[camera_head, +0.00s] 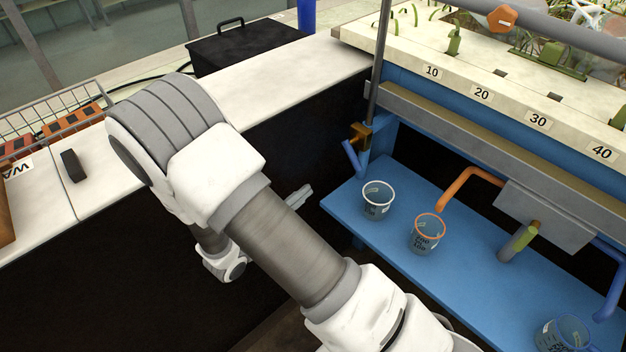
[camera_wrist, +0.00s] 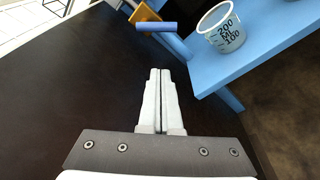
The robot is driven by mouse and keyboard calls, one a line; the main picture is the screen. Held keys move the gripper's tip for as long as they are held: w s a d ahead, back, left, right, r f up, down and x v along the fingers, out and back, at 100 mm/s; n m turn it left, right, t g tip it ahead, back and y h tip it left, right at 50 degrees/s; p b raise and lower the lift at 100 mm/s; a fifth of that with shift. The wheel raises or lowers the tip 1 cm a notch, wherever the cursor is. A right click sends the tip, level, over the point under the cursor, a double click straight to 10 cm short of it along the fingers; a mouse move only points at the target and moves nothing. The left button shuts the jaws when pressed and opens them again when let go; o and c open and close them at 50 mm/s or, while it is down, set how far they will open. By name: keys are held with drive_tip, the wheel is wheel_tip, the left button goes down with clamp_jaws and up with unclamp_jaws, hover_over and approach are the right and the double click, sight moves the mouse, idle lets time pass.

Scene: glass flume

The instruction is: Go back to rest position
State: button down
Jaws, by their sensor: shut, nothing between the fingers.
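My gripper (camera_wrist: 161,88) points ahead in the wrist view, with its two pale fingers together and nothing between them. In the head view its fingertips (camera_head: 298,196) show beside my arm, in front of the dark side of the counter and left of the blue shelf (camera_head: 345,200). The gripper touches nothing that I can see. My arm is bent and crosses the middle of the head view, hiding part of the counter and the floor.
A white-rimmed beaker (camera_head: 377,200), an orange-rimmed beaker (camera_head: 428,233) and a blue-rimmed beaker (camera_head: 563,336) stand on the blue shelf. An orange pipe (camera_head: 470,178) hangs above it. A black box (camera_head: 245,47) stands behind the white counter (camera_head: 300,68). A dark block (camera_head: 72,165) lies at left.

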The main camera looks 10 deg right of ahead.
drive_tip(key=s+d+r+m+g+y, duration=0.7)
drive_tip(key=s+d+r+m+g, duration=0.5)
drive_tip(key=s+r, duration=0.35)
drive_tip(key=s+a+r+m+t+y+p, duration=0.1)
drive_tip(key=s+r+m+t+y+p, duration=0.1)
drive_tip(key=r+p, duration=0.5)
drive_tip(key=s+a+r+m+t+y+p, duration=0.2)
drive_tip(key=r+p, duration=0.6)
drive_tip(key=r, duration=0.8)
drive_tip(key=shift+r+t+y, duration=0.35)
drive_tip(key=shift+t+y, duration=0.05)
drive_tip(key=shift+t, duration=0.5)
